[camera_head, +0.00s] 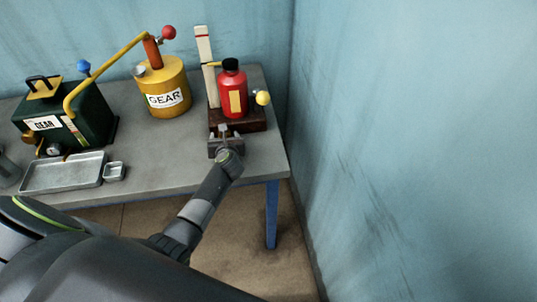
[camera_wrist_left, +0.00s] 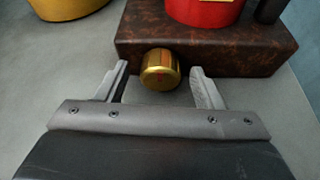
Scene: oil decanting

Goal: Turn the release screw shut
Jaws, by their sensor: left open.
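The release screw, a round brass knob (camera_wrist_left: 158,70) with a small red mark on its face, sticks out of the front of a dark brown base block (camera_wrist_left: 240,50). In the head view the base block (camera_head: 255,120) stands near the table's right end, and my gripper hides most of the knob. My left gripper (camera_head: 224,129) is open in front of the block. In the left wrist view its two fingers stand to the left and right of the knob, with a gap visible on each side. My right gripper is not in view.
A red bottle (camera_head: 232,93) with a yellow ball knob (camera_head: 262,98) and a pale upright post (camera_head: 204,55) stand on the block. Left are a yellow GEAR can (camera_head: 175,78), a green GEAR tank (camera_head: 85,108) and a metal tray (camera_head: 62,177). A blue wall (camera_head: 400,120) is close right.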

